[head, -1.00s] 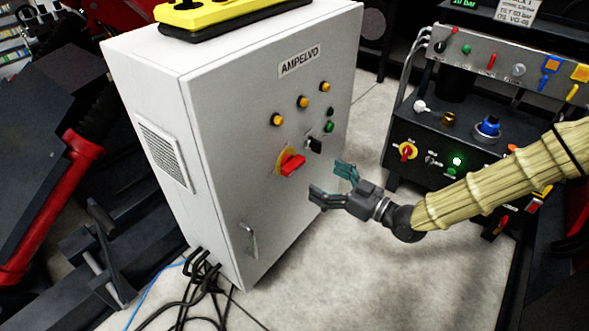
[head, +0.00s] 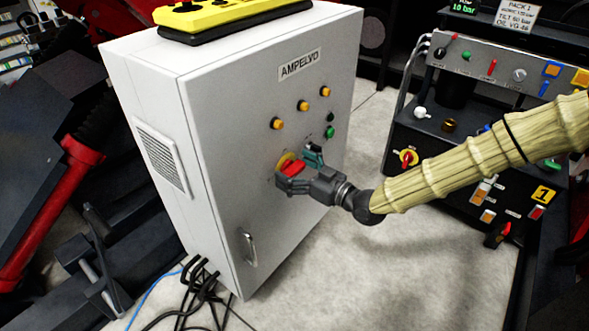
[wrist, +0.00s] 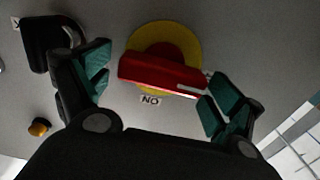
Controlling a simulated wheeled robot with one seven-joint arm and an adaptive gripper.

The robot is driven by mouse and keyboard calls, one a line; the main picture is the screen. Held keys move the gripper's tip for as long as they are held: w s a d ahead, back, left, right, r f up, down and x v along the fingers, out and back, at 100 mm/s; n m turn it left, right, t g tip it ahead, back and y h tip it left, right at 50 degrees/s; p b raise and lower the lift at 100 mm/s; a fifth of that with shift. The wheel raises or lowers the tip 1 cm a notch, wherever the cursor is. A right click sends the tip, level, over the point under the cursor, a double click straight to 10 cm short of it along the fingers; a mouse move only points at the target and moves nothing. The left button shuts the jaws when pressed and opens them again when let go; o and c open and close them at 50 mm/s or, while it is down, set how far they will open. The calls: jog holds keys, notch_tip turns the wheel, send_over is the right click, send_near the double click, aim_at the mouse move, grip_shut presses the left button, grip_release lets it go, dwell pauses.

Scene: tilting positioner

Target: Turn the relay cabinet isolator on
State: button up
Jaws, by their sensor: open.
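The relay cabinet (head: 240,190) is a tall pale box labelled AMPELVO. Its isolator has a red handle (wrist: 150,72) on a yellow disc (wrist: 165,32); the red handle (head: 293,168) is partly covered in the head view. In the wrist view the handle lies nearly level, slightly tilted, with a white line at its right end. An upside-down ON label (wrist: 150,100) sits just beyond its lower edge. My gripper (head: 298,169) is open at the cabinet door, its teal-padded fingers either side of the handle. The right finger is very close to the handle's end; contact is unclear.
A black switch (wrist: 45,40) sits close to the left finger in the wrist view. Yellow lamps (head: 303,105) and a door handle (head: 250,248) are on the same door. A control console (head: 450,130) stands to the right. Cables lie on the floor.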

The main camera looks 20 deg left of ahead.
jog(key=c, duration=1)
jog(key=shift+r+m+p, duration=0.1)
jog(key=shift+m+p, duration=0.2)
jog(key=m+p, duration=0.1)
jog(key=m, duration=0.1)
jog(key=shift+w+m+p, duration=0.15)
jog(key=shift+m+p, duration=0.2)
jog(key=shift+m, duration=0.05)
jog(key=m+p, duration=0.1)
jog(key=m, duration=0.1)
jog(key=m+p, duration=0.1)
jog(key=m, duration=0.2)
jog(key=shift+w+d, duration=0.15)
jog(key=shift+w, duration=0.05)
jog(key=m, duration=0.2)
jog(key=m+p, duration=0.1)
jog(key=m, duration=0.2)
jog(key=shift+w+f, duration=0.1)
jog(key=shift+f, duration=0.25)
jog(key=shift+f+m, duration=0.15)
jog(key=shift+m, duration=1)
jog(key=shift+f+m, duration=0.1)
jog(key=shift+m, duration=1.05)
